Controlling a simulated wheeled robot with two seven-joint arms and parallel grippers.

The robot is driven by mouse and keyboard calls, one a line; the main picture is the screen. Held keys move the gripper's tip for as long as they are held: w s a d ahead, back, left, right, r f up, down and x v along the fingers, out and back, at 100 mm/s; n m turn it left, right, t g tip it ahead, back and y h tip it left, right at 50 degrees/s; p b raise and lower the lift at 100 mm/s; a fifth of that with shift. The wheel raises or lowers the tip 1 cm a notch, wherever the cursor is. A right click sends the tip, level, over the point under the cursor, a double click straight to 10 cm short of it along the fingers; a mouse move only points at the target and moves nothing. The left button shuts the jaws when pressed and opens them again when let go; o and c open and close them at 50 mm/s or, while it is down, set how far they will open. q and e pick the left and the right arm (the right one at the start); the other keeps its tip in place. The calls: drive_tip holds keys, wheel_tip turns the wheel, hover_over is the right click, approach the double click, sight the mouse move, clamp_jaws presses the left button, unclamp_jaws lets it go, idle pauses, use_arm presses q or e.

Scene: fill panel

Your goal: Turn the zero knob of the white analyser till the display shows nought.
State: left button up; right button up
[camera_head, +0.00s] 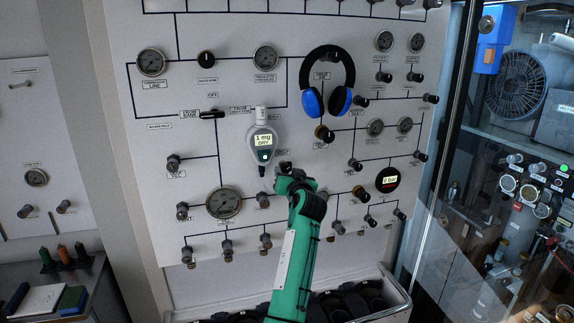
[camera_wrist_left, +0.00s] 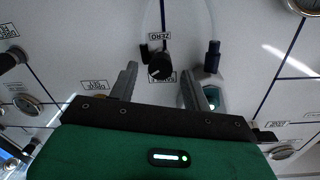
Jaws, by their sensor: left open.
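The white analyser (camera_head: 262,142) hangs on the panel, and its display appears to read "1 mg DRY". A green light shows below the display. My left gripper (camera_head: 288,178) is at the panel, just below and right of the analyser. In the left wrist view, the black knob (camera_wrist_left: 160,66) with a "ZERO" label sits ahead of my gripper (camera_wrist_left: 160,85). The fingers are apart, one on each side of the knob's line; I cannot tell whether they touch it. A part with a green glow (camera_wrist_left: 210,100) shows behind the right finger. My right gripper is not in view.
Blue-and-black ear defenders (camera_head: 328,85) hang up and right of the analyser. Gauges, including one below (camera_head: 223,203), and several small valves surround the gripper. A round black display (camera_head: 388,180) is to the right.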

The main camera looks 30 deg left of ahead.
sight(285, 168)
use_arm(q)
drive_tip(key=shift+p+x, duration=0.3)
drive_tip(key=shift+x, duration=0.6)
drive_tip(key=shift+w+a, duration=0.2)
drive_tip(key=shift+a, duration=0.05)
drive_tip(key=c, duration=1)
drive_tip(key=shift+o, duration=0.2)
drive_tip(key=shift+f+b, duration=0.15)
drive_tip(key=shift+b, duration=0.35)
drive_tip(key=shift+m, duration=0.3)
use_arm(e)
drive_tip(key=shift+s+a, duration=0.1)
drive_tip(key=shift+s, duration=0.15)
